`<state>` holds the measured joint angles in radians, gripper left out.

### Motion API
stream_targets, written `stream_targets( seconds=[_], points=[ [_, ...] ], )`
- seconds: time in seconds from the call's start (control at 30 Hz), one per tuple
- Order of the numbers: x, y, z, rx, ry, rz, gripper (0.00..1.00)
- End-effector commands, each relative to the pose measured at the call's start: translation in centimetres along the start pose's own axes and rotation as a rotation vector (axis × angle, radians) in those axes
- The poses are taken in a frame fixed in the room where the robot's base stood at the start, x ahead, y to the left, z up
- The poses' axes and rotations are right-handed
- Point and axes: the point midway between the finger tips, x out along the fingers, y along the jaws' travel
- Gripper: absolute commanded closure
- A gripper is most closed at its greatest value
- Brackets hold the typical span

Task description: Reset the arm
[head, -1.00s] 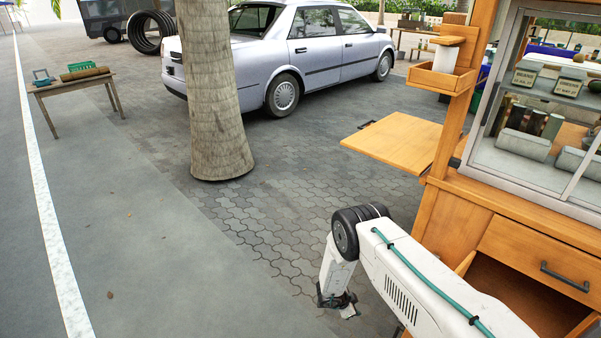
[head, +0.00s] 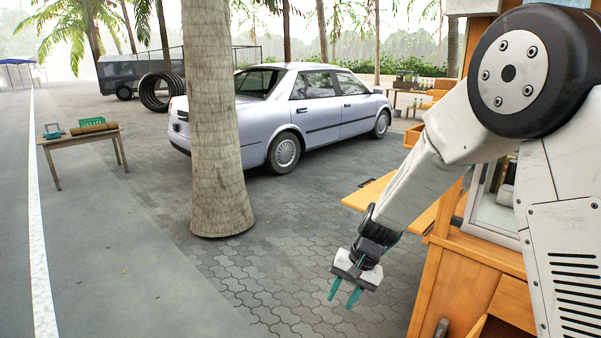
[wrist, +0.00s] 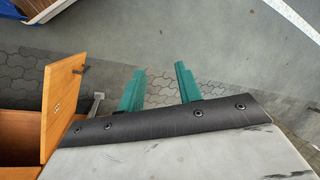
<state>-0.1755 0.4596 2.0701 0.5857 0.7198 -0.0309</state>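My gripper (head: 344,293) hangs at the end of my raised, bent white arm in the head view, right of the tree trunk and in front of the wooden cart. Its two teal fingers are apart with nothing between them, pointing down over the paving. In the wrist view my gripper (wrist: 159,90) also shows its teal fingers spread and empty, with paving and grey ground beyond them.
The wooden cart (head: 470,285) stands close on the right, its fold-out shelf (head: 365,196) partly behind my arm. In the wrist view an open wooden door (wrist: 62,105) is at the left. A tree trunk (head: 217,120), silver car (head: 320,115) and small table (head: 80,142) stand farther off. Open paving lies left.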

Motion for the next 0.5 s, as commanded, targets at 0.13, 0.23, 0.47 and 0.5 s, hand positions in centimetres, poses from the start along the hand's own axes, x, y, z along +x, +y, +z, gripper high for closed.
stream_targets(
  seconds=[0.13, 0.23, 0.47, 0.5],
  points=[
    [-6.4, 2.2, 6.0, -0.096, -0.056, 0.060, 0.65],
    [-9.9, 4.1, 9.9, -0.149, -0.085, 0.112, 0.65],
    [-16.5, 9.2, 18.2, -0.232, -0.103, 0.240, 0.65],
    [-17.3, 10.1, 19.6, -0.241, -0.098, 0.261, 0.65]
  ],
)
